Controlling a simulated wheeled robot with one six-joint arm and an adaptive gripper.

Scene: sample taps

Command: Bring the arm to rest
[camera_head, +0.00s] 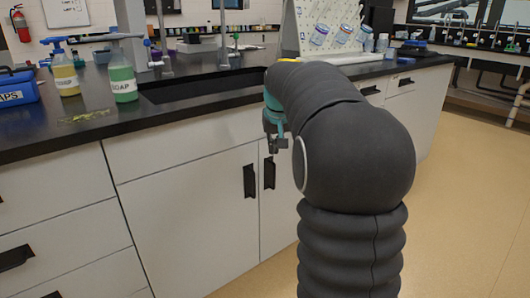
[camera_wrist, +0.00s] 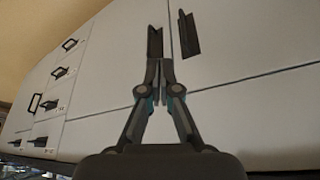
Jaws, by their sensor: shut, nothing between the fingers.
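My gripper (camera_wrist: 160,68) is shut and empty in the wrist view, its two fingertips together in front of the white cabinet doors. In the head view my gripper (camera_head: 272,146) hangs below the bent end of my dark arm, in front of the cabinet under the sink and below the counter edge. Much of my gripper is hidden behind my arm there. I cannot tell how far the fingertips are from the doors.
The black counter (camera_head: 150,118) holds a green soap bottle (camera_head: 123,84), a yellow soap bottle (camera_head: 66,80) and a blue box (camera_head: 18,87). A white drying rack (camera_head: 305,30) stands behind the sink (camera_head: 190,88). A black door handle (camera_head: 249,180) sticks out. The floor (camera_head: 465,200) at right is clear.

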